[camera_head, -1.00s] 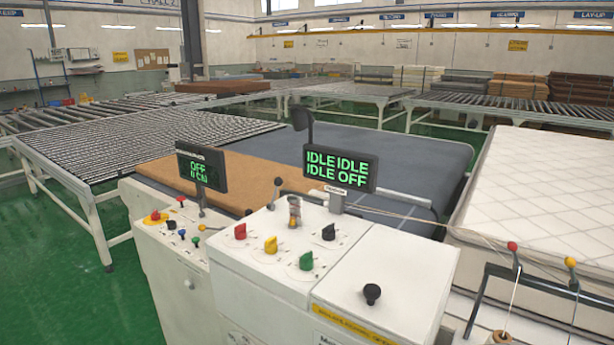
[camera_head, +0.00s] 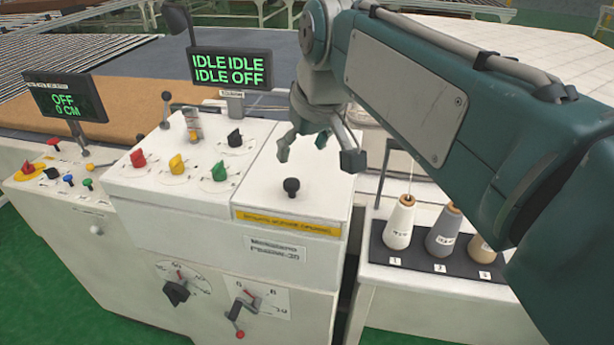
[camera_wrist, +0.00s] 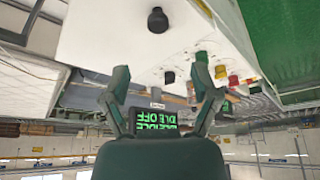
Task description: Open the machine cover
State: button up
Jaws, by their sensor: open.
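The machine cover (camera_head: 322,209) is the flat white lid on the right of the machine top, with a yellow strip along its front edge. It lies flat and closed. A black ball knob (camera_head: 291,187) stands on it; the knob also shows near the top of the wrist view (camera_wrist: 157,20). My gripper (camera_head: 318,150) is open and empty, above and slightly behind the knob, apart from it. In the wrist view the gripper (camera_wrist: 163,90) has its fingers spread, with nothing between them.
Red, yellow, green and black knobs (camera_head: 176,164) sit left of the cover. A display (camera_head: 231,68) reading IDLE and OFF stands behind them. Thread cones (camera_head: 399,222) stand on a rack to the right. A second display (camera_head: 65,100) stands at far left.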

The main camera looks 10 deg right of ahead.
aim_at(292, 183)
jog(key=x, duration=1)
jog(key=shift+w+a, duration=0.1)
jog(key=shift+w, duration=0.1)
jog(key=shift+w+f, duration=0.1)
jog(key=shift+f, duration=0.2)
grip_shut()
